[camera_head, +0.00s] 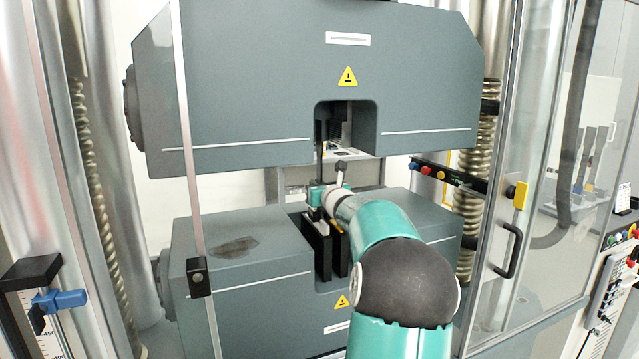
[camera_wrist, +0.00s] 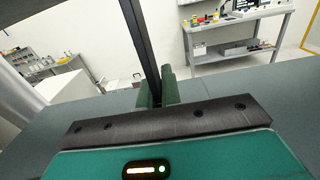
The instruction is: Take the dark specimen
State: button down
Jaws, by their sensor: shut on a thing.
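The dark specimen (camera_head: 319,150) is a thin upright bar between the upper and lower blocks of the testing machine. Its top is inside the notch of the upper block (camera_head: 250,80). My gripper (camera_head: 316,197) is shut on the specimen low down, just above the lower block (camera_head: 255,285). In the wrist view the specimen (camera_wrist: 141,42) rises slightly tilted from between the two green fingers of my gripper (camera_wrist: 157,92). The specimen's lower end is hidden by my gripper. I cannot tell whether the machine's jaws touch it.
Dark upright jaw pieces (camera_head: 322,250) stand in the slot of the lower block, close below my gripper. A clear door with a black handle (camera_head: 509,250) is at the right. A dark patch (camera_head: 236,246) marks the lower block's top. Tables (camera_wrist: 240,35) stand behind.

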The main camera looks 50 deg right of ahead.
jog(key=shift+s+a+r, duration=0.25)
jog(key=shift+s+r, duration=0.05)
jog(key=shift+s, duration=0.05)
jog(key=shift+v, duration=2.85)
jog(key=v, duration=1.9)
jog(key=shift+s, duration=0.3)
dwell(0.6)
jog(key=shift+a+f, duration=0.1)
jog(key=shift+a, duration=0.05)
